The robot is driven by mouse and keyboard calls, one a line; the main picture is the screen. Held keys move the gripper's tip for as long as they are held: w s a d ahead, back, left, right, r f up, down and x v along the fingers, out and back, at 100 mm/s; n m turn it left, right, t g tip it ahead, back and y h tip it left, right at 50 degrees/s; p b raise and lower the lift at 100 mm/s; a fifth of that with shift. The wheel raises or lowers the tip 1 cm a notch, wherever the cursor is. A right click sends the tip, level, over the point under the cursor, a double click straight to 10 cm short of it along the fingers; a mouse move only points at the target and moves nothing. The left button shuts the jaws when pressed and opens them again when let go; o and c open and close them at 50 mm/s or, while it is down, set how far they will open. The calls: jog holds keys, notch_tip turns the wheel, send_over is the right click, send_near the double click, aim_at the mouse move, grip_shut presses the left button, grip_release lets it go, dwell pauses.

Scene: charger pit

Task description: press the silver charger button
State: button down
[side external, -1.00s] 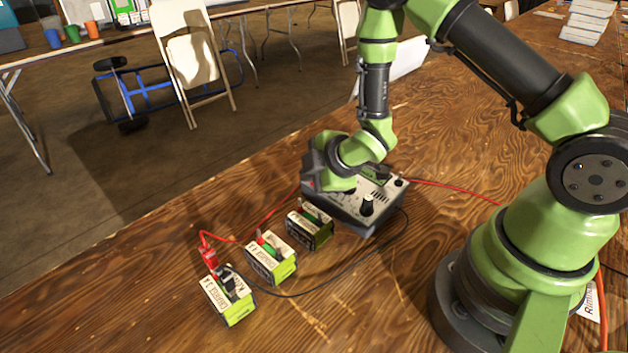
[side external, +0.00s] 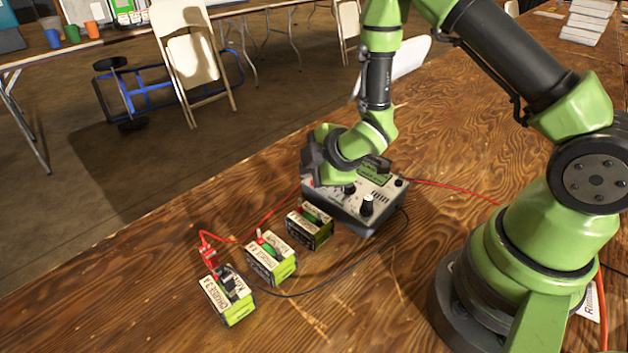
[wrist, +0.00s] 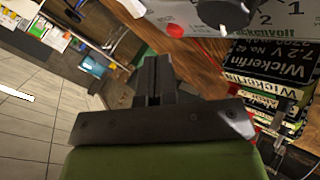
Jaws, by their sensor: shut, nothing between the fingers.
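The charger (side external: 370,211) is a grey box with a pale top panel and black knobs, in the middle of the table in the side external view. My gripper (side external: 308,176) is shut and empty over the charger's left end, hiding part of the panel. Whether it touches the panel cannot be told. In the wrist view, the closed fingers of my gripper (wrist: 155,70) point toward the panel, below and left of a red round spot (wrist: 175,30) and a knob (wrist: 225,12). I cannot make out the silver button in either view.
Several green-and-black batteries (side external: 271,261) stand in a row left of the charger. A red clip (side external: 210,257) and a black clip sit at the leftmost one. A red cable (side external: 450,187) and a black cable cross the table.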

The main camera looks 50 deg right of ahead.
jog(key=shift+r, duration=0.1)
jog(key=shift+a+r, duration=0.25)
jog(key=shift+r, duration=0.95)
jog(key=shift+a+r, duration=0.2)
jog(key=shift+r, duration=0.95)
notch_tip(320, 180, up, 7)
jog(key=m, duration=0.4)
send_over(315, 193)
jog(key=s+r+m+g, duration=0.1)
jog(key=s+r+m, duration=0.7)
jog(key=s+r, duration=0.3)
jog(key=s+a+r+m+y, duration=0.1)
jog(key=s+m, duration=0.3)
jog(key=s, duration=0.4)
jog(key=shift+s+a+r+g+y, duration=0.15)
jog(key=shift+a+r+g+y, duration=0.2)
jog(key=shift+a+r, duration=0.2)
